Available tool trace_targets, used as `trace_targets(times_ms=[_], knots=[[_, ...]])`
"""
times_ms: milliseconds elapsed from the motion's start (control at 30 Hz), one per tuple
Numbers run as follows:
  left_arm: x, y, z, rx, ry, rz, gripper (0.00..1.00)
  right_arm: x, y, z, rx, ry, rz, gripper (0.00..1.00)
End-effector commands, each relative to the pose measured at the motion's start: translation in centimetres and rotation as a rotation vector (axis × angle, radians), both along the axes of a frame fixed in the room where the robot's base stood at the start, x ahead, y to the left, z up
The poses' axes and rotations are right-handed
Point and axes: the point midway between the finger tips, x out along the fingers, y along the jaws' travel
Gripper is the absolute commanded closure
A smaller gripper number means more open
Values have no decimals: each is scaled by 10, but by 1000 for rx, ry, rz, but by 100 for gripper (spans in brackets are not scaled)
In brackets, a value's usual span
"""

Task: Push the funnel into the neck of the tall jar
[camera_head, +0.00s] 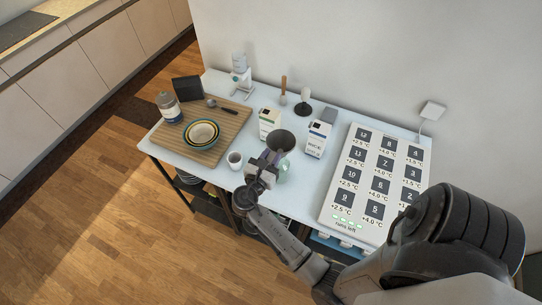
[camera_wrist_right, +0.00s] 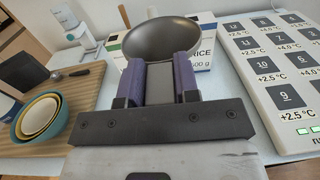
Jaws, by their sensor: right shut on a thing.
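The dark grey funnel (camera_head: 281,139) has its wide mouth facing up, and it also shows in the wrist view (camera_wrist_right: 160,37) just beyond the fingertips. My right gripper (camera_head: 266,162) is shut on the funnel; in the wrist view its two purple-padded fingers (camera_wrist_right: 160,72) have a grey part between them. The tall jar (camera_head: 283,172) is pale green and clear, and stands under the funnel near the table's front edge. My gripper hides part of it, and I cannot tell whether the funnel's stem is in the neck. My left gripper is in neither view.
A white mug (camera_head: 235,160) stands left of the gripper. A wooden board (camera_head: 222,137) holds nested bowls (camera_head: 201,133). Two cartons (camera_head: 269,122) (camera_head: 317,139) stand behind the funnel. A large panel of numbered tiles (camera_head: 337,216) fills the table's right side.

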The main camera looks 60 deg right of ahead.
Motion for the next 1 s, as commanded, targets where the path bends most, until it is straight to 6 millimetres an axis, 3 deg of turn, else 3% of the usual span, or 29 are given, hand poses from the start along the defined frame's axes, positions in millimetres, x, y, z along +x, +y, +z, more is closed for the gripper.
trace_targets(times_ms=[1000], knots=[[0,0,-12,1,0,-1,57,0,0,-25,-1,0,0,100]])
